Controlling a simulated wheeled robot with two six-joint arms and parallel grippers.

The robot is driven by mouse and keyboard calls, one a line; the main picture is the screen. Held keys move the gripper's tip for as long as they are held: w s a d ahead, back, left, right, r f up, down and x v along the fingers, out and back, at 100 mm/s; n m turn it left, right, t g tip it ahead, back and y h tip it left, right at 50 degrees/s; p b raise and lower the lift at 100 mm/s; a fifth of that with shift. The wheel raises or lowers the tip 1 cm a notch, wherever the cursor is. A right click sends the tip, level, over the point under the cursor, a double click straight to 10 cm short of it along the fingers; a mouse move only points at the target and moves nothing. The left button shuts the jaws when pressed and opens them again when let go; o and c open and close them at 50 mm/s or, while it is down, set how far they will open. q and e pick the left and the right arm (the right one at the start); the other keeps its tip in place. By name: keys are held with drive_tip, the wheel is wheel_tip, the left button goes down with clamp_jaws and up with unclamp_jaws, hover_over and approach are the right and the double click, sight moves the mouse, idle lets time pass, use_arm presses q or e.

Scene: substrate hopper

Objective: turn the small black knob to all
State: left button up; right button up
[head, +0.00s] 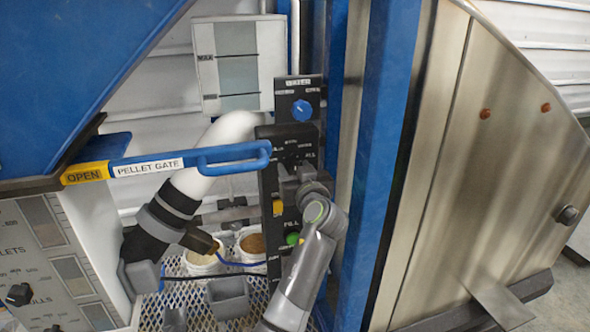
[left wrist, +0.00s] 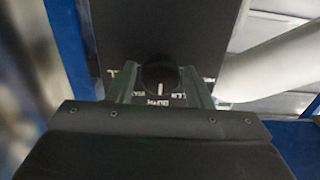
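The small black knob (left wrist: 160,72) shows in the left wrist view on a dark panel (left wrist: 185,25), with a short white pointer line towards the bottom of the picture. White lettering around it is partly covered and too blurred to read surely. My left gripper (left wrist: 161,82) is open, with one finger on each side of the knob and what looks like a narrow gap at each side. In the head view my left gripper (head: 290,175) is at the upright black control panel (head: 268,185) and hides the knob. My right gripper is not in view.
A blue knob (head: 301,110) sits higher on the panel; a green button (head: 292,238) is below. The blue pellet gate handle (head: 235,157) reaches close to the panel from the left. A blue post (head: 385,170) stands right. White buckets (head: 252,246) stand behind.

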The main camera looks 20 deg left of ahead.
use_arm(q)
drive_tip(key=c, duration=0.7)
drive_tip(key=shift+o, duration=0.2)
drive_tip(key=shift+m, duration=0.3)
drive_tip(key=m, duration=0.2)
drive_tip(key=shift+m, duration=0.4)
drive_tip(key=m, duration=0.2)
drive_tip(key=shift+w+m, duration=0.1)
drive_tip(key=shift+m, duration=0.2)
drive_tip(key=m+p, duration=0.1)
drive_tip(key=m, duration=0.3)
drive_tip(key=shift+m+p, duration=0.3)
drive_tip(key=shift+p, duration=0.05)
drive_tip(key=m+p, duration=0.1)
drive_tip(key=m, duration=0.2)
drive_tip(key=shift+d, duration=0.1)
drive_tip(key=shift+f+m+p, duration=0.1)
drive_tip(key=shift+m+p, duration=0.5)
drive_tip(key=shift+m, duration=0.6)
